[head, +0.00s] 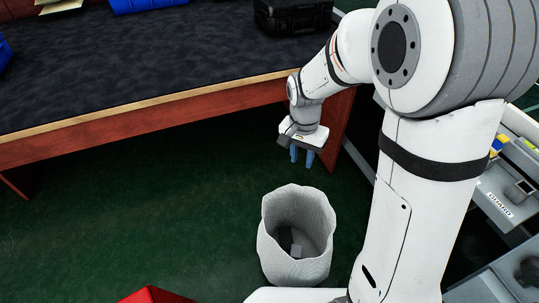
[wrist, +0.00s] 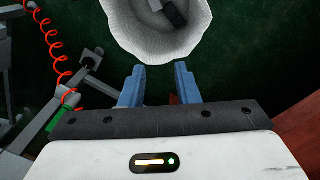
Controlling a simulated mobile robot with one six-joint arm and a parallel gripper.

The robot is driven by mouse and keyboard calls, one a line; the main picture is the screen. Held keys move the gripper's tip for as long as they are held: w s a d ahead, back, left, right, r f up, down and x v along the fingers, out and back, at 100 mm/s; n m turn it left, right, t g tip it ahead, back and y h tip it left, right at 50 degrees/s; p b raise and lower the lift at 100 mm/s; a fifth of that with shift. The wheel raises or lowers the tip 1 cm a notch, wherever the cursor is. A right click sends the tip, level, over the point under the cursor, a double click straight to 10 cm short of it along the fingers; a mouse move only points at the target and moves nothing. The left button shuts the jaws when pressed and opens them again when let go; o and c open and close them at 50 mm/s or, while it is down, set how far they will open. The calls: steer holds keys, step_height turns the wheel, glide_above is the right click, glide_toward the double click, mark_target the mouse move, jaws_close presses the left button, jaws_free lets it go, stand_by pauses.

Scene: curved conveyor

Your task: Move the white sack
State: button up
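The white sack (head: 275,245) stands upright and open-topped on the dark green floor, with a small grey item (head: 296,250) inside it. In the wrist view the sack (wrist: 118,28) is at the top centre, with its rim just beyond my fingertips and dark grey items (wrist: 174,14) inside. My gripper (head: 302,157) points down behind the sack's far rim in the head view, apart from it. In the wrist view my gripper (wrist: 157,68) has its two blue fingers spread, with nothing between them.
A long table (head: 130,65) with a dark top and reddish-brown sides stands behind, holding a black case (head: 290,15). Grey equipment (head: 505,190) is at the right. A red object (head: 155,296) is at the bottom edge. The floor left of the sack is clear.

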steer(key=w+a+f+m+b, duration=0.2)
steer(key=w+a+f, duration=0.1)
steer(key=f, duration=0.6)
steer(key=w+a+f+m+g+b, duration=0.1)
steer(key=w+a+f+m+b, duration=0.1)
steer(key=a+f, duration=0.4)
step_height(320, 180, down, 4)
steer(key=shift+w+a+f+h, duration=0.15)
steer(key=shift+w+f+h, duration=0.15)
steer(key=shift+w, duration=0.35)
steer(key=shift+s+d+f+b, duration=0.15)
steer(key=shift+f+b, duration=0.35)
steer(key=shift+f, duration=0.75)
steer(key=shift+s+d+f+b, duration=0.15)
steer(key=shift+f+b, duration=0.35)
steer(key=shift+f, duration=0.8)
steer(key=shift+s+d+f+b, duration=0.15)
steer(key=shift+f+b, duration=0.35)
steer(key=shift+f, duration=0.75)
jaws_close()
